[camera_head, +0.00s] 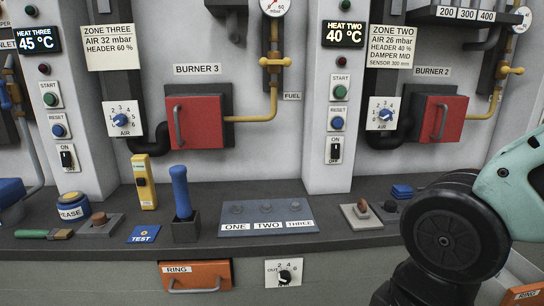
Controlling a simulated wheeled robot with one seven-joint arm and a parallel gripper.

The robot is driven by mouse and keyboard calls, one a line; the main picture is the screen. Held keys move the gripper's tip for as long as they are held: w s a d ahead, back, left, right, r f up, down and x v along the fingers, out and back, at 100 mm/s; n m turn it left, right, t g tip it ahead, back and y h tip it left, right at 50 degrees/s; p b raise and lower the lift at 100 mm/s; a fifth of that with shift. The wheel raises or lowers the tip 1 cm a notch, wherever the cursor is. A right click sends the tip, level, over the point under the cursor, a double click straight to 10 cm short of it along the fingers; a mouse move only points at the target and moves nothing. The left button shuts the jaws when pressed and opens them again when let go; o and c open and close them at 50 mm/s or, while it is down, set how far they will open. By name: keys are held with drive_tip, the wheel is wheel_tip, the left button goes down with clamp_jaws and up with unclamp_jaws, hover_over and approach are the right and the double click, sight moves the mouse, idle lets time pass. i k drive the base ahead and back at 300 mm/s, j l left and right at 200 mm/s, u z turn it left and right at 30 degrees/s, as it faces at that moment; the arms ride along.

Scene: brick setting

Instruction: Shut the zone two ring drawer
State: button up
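An orange drawer front with a "RING" label (525,294) shows at the bottom right corner, on the side of the zone two sign (391,46). It is cut off by the frame edge and partly behind my arm. It seems to stand out from the cabinet, but how far I cannot tell. Another orange "RING" drawer (205,276) with a bar handle is under the counter, left of centre. My arm fills the right side, in front of the counter. My gripper's fingers are not in view.
The grey counter (335,210) carries a blue-handled lever (181,195), a yellow device (145,182), a brush (45,234) and a ONE-TWO-THREE plate (266,216). A dial panel (285,272) is on the cabinet front. Red burner doors (443,118) are on the wall behind.

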sight(519, 282)
drive_tip(key=z, duration=1.3)
